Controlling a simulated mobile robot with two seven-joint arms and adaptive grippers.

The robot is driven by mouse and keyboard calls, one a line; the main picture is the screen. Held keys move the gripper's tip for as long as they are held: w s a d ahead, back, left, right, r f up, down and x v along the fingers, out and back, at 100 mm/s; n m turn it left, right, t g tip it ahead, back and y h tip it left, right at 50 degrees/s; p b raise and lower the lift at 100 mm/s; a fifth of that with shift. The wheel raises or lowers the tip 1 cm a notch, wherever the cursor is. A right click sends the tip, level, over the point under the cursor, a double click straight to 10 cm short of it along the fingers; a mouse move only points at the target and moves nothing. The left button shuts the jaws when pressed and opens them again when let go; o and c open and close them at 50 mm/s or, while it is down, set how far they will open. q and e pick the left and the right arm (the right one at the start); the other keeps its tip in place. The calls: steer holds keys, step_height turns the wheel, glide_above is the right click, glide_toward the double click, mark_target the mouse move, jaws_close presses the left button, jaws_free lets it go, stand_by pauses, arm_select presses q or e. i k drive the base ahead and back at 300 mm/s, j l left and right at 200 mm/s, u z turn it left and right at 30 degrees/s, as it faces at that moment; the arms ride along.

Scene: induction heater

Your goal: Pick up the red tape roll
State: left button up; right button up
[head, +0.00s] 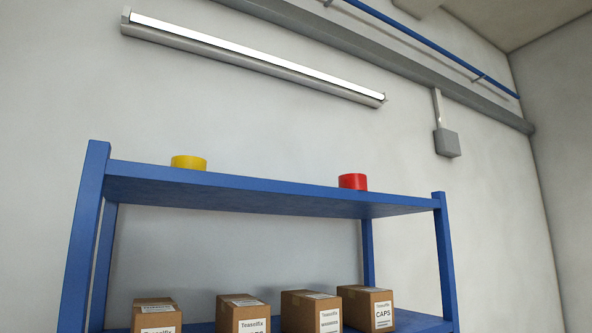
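The red tape roll (353,182) lies on the top board of a blue shelf rack (240,184), toward its right end. I see it from below, so its underside and the board's surface around it are hidden. Neither of my grippers shows in the head view.
A yellow tape roll (188,162) lies on the same board, left of the red one. Blue posts (445,260) rise slightly above the board at the rack's ends. Several cardboard boxes (243,313) stand on the shelf below. The wall behind carries a lamp (250,55).

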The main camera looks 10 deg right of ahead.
mark_target(355, 181)
steer(key=l+u, duration=0.35)
steer(key=l, duration=0.15)
steer(key=k+l+u, duration=0.15)
steer(key=l+u, duration=0.2)
steer(key=l, duration=0.15)
steer(key=k+l+u, duration=0.1)
steer(key=l, duration=0.25)
steer(key=k+l+u, duration=0.1)
steer(key=l, duration=0.25)
steer(key=k+l+u, duration=0.1)
steer(key=l, duration=0.25)
steer(key=k+l, duration=0.15)
steer(key=l, duration=0.2)
steer(key=k+l, duration=0.1)
steer(key=l, duration=0.25)
steer(key=k+l, duration=0.15)
steer(key=l, duration=0.15)
